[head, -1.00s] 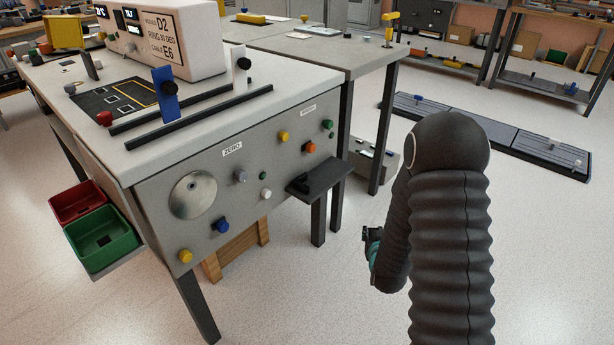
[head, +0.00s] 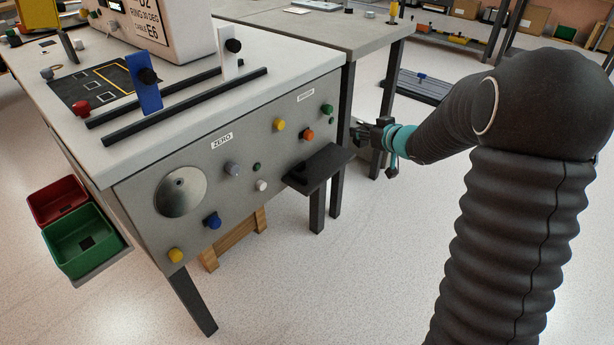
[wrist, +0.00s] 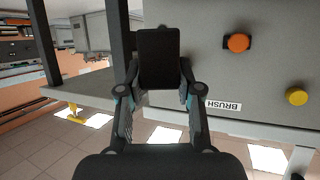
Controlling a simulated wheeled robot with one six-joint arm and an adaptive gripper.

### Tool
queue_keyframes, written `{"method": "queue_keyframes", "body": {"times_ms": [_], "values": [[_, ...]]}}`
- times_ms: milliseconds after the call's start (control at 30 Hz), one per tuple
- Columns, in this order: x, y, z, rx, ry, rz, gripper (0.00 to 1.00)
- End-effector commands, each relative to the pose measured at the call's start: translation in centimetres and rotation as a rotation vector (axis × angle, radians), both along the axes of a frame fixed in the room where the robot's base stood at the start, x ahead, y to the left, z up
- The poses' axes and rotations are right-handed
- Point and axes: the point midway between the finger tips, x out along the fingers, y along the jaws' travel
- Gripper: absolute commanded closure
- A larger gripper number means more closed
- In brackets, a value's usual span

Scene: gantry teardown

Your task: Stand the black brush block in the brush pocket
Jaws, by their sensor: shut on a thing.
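My gripper (head: 364,133) is at the right end of the grey bench's front panel, pointing left. In the wrist view my gripper (wrist: 158,85) is shut on the black brush block (wrist: 158,57), a dark upright rectangle between its fingers. The block is hard to tell from the dark fingers in the head view. The BRUSH label (wrist: 223,105) appears upside down in the wrist view, on the panel right of the block. A black ledge (head: 322,169) juts from the panel below and left of my gripper. I cannot make out the brush pocket's opening.
An orange knob (head: 307,135) and a yellow knob (head: 279,125) stick out near the ledge. Dark table legs (head: 342,150) stand close behind my gripper. Red (head: 57,202) and green (head: 82,240) bins hang at the left. The floor in front is clear.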

Motion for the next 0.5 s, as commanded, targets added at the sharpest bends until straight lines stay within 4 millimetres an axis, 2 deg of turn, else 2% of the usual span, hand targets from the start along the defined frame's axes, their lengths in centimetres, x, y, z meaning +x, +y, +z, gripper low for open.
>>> {"method": "queue_keyframes", "body": {"times_ms": [100,233,367,500], "values": [[-0.3,0.9,2.0,-0.001,-0.004,0.104,1.00],[-1.4,2.0,3.1,0.000,0.000,0.233,1.00],[-2.8,2.8,3.1,0.001,0.002,0.344,1.00],[-3.7,3.8,1.9,0.002,0.003,0.383,1.00]]}}
